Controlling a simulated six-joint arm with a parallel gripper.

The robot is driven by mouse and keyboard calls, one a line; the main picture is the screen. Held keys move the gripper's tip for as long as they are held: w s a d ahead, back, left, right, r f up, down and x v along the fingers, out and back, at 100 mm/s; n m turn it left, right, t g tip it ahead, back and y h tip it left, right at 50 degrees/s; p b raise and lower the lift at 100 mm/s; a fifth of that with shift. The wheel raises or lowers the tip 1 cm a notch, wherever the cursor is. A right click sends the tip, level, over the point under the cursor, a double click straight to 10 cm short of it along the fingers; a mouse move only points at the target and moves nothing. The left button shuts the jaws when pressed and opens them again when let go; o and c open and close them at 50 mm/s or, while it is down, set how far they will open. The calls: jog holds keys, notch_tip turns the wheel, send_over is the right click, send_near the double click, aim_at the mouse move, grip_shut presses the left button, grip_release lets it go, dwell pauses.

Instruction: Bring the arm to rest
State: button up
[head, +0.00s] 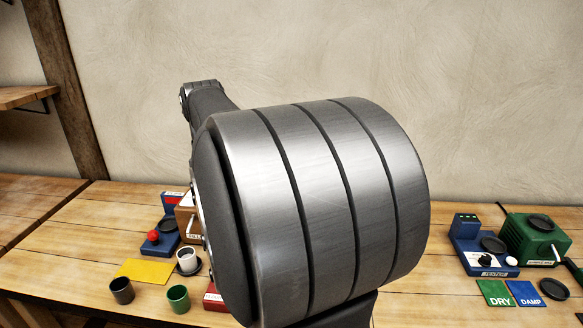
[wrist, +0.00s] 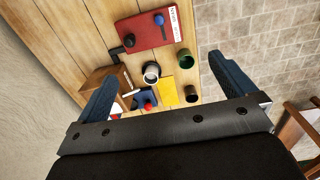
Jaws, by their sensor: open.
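My gripper (wrist: 163,68) shows in the wrist view with its two blue fingers spread wide at left and right. It is open, with nothing between the fingers. It hangs above the left part of the workbench (head: 90,215), apart from the things there. In the head view my own large arm link fills the middle, and the gripper cannot be seen.
Below the gripper are a white cup (wrist: 151,70), a green cup (wrist: 184,58), a dark cup (wrist: 191,93), a yellow mat (wrist: 168,91), a red board (wrist: 140,35) and a brown box (wrist: 97,88). A blue tester (head: 480,258) and green mill (head: 530,238) stand right.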

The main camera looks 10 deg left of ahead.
notch_tip(320, 180, down, 10)
notch_tip(320, 180, up, 8)
dwell(0.8)
jog(key=shift+f, duration=0.15)
